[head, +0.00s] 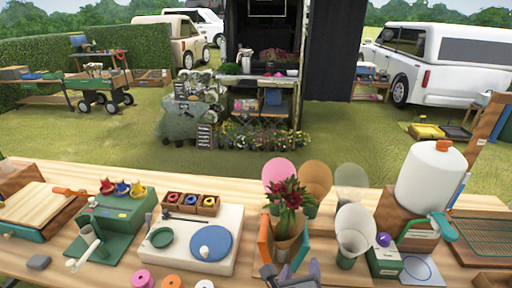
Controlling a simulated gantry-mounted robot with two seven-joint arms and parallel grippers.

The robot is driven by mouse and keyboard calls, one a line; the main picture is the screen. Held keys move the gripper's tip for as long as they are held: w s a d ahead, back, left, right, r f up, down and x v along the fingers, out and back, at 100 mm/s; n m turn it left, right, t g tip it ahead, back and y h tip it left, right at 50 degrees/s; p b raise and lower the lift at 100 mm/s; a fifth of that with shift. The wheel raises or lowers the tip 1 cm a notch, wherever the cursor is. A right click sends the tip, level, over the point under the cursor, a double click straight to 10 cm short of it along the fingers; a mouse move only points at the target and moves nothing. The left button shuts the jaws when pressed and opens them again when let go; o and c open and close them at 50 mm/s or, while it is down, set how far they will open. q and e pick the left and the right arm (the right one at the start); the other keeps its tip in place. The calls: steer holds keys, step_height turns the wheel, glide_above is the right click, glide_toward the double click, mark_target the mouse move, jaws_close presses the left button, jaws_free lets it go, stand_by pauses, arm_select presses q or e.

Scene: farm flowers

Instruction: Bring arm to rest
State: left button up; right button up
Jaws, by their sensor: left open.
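My left gripper (291,274) shows at the bottom edge of the head view, right of centre, with its grey fingers spread apart. It is open, and most of it is cut off by the frame. A bouquet of dark red flowers (289,196) with green leaves stands upright in a brown paper wrap (290,243), just beyond the fingers. An orange and teal holder (265,240) stands around the wrap. Whether the fingers touch the wrap or holder cannot be told. My right gripper is not in view.
A white board with a blue disc (211,243) lies left of the bouquet. Coloured tape rolls (143,279) lie at the front edge. A green block with knobs (118,212) sits farther left.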

arm_select(q)
steer(key=s+a+f+n+g+y+p, duration=0.1)
steer(key=s+a+f+n+g+p, duration=0.15)
steer(key=s+a+f+n, duration=0.5)
steer(key=s+a+f+n+g+y+p, duration=0.1)
steer(key=s+a+f+n+g+y, duration=0.15)
steer(key=s+a+n, duration=0.9)
steer(key=s+a+f+n+g+y+p, duration=0.1)
steer(key=s+a+f+n+g, duration=0.35)
steer(key=a+n, duration=0.9)
steer(key=w+p+v, duration=0.2)
steer(key=p+v, duration=1)
steer(key=w+r+p+v, duration=0.1)
steer(key=w+p+v, duration=0.2)
steer(key=p+v, duration=0.9)
steer(key=w+a+r+p+v, duration=0.1)
steer(key=w+p+v, duration=0.2)
steer(key=p+v, duration=0.9)
steer(key=shift+w+r+m+p, duration=0.2)
steer(key=shift+m+p, duration=0.25)
steer(key=shift+p, duration=0.65)
steer(key=shift+t, duration=0.25)
